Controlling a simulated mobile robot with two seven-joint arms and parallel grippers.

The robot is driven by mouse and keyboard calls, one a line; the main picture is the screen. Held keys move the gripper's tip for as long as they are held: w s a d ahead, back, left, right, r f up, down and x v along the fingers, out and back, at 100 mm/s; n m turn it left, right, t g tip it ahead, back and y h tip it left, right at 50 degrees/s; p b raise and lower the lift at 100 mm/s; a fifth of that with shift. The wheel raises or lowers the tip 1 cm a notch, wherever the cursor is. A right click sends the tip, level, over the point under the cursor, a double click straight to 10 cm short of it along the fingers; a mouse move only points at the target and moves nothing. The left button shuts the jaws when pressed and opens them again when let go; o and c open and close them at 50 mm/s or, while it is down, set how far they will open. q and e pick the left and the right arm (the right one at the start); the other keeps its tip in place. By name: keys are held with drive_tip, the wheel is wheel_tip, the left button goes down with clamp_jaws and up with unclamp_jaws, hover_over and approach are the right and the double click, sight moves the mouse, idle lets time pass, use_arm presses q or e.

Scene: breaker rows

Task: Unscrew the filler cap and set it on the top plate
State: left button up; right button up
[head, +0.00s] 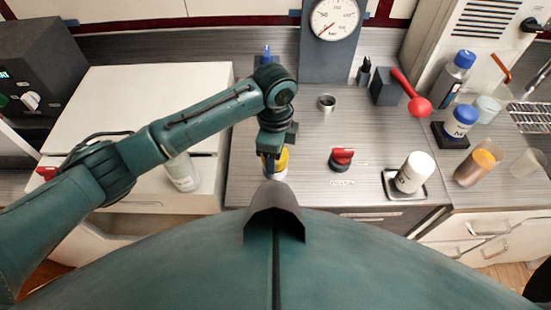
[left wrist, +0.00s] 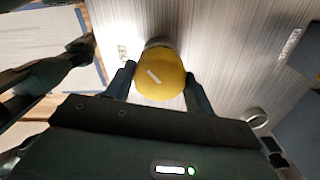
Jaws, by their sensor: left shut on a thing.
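The yellow filler cap (left wrist: 160,78), with a white stripe on its top, sits between the two fingers of my left gripper (left wrist: 160,72) in the left wrist view. The fingers are shut on its sides. A grey rim (left wrist: 158,43) shows just past the cap; I cannot tell whether the cap is still seated on it. In the head view my left gripper (head: 272,160) points down over the grey brushed top (head: 300,150), hiding much of the cap (head: 283,160). My right gripper is not in view.
A small metal ring-like part (head: 327,103) stands behind the gripper. A red knob (head: 342,159), a white jar (head: 414,172) on a tray and a red-ball lever (head: 418,106) lie to the right. A gauge (head: 334,20) stands behind. A pale bottle (head: 183,173) stands left.

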use_arm(q)
drive_tip(key=shift+r, duration=1.9)
